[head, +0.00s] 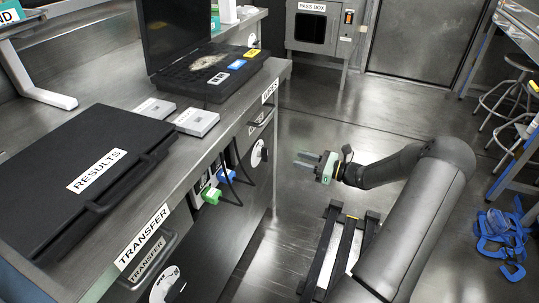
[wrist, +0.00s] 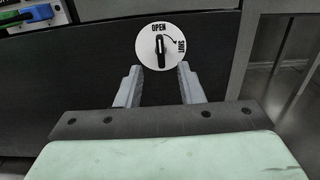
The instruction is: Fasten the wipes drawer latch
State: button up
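The wipes drawer latch is a round white dial with a black knob. It shows in the wrist view (wrist: 175,58) and on the front of the bench in the head view (head: 256,153). In the wrist view the knob stands upright, in line with the word OPEN at the top; SHUT is printed at the right. The WIPES label (head: 270,90) is on the bench edge above a handled drawer front (head: 257,122). My gripper (head: 304,158) is open and empty, facing the dial with a gap between. In the wrist view its fingers (wrist: 159,77) sit just below the dial, either side of the knob's line.
A second dial (head: 163,283) sits below the TRANSFER drawer (head: 150,262). Green and blue plugs (head: 211,195) with cables protrude from the bench front, left of the wipes latch. A dark rail frame (head: 333,245) stands on the floor below my arm. The aisle beyond is clear.

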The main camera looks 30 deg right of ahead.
aim_at(263, 154)
jog(key=b+x, duration=0.3)
jog(key=x, duration=0.9)
jog(key=shift+w+a, duration=0.15)
jog(key=shift+a, duration=0.05)
grip_shut()
